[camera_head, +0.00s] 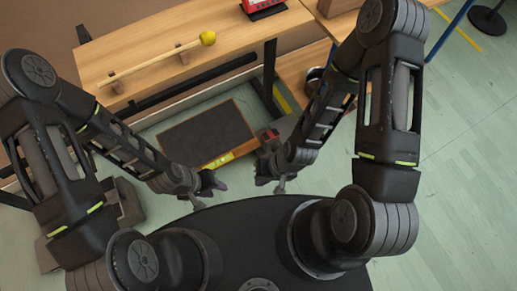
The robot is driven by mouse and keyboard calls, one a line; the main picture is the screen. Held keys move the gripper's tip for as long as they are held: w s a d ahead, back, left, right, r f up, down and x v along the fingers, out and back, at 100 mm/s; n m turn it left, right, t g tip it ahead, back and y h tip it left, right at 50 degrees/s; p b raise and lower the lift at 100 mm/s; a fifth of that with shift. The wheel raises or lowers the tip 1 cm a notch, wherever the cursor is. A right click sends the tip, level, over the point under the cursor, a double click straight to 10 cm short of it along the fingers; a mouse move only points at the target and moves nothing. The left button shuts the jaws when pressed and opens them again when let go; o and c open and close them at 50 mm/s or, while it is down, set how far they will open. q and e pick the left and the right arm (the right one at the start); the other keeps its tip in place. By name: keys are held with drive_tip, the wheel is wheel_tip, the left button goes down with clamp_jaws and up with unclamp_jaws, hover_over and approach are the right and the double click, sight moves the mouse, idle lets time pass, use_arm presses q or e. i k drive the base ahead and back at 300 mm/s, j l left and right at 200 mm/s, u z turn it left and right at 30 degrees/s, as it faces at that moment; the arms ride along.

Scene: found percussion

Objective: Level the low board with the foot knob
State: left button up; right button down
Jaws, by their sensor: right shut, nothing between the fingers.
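The low board (205,135) lies near the floor in front of the bench, with a dark top and a wooden front edge. A small yellow-green strip, perhaps a level (217,161), sits at its front edge; its reading is too small to make out. I cannot pick out the foot knob.
A wooden bench (150,50) stands behind the board, with a yellow-headed mallet (208,39) resting on blocks and a red device (263,8). A grey block with a red part (270,134) is beside my right forearm. Green floor is open at the right.

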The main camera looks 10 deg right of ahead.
sight(274, 148)
drive_tip(key=z, duration=0.7)
drive_tip(key=k+l, duration=0.8)
drive_tip(key=k, duration=0.1)
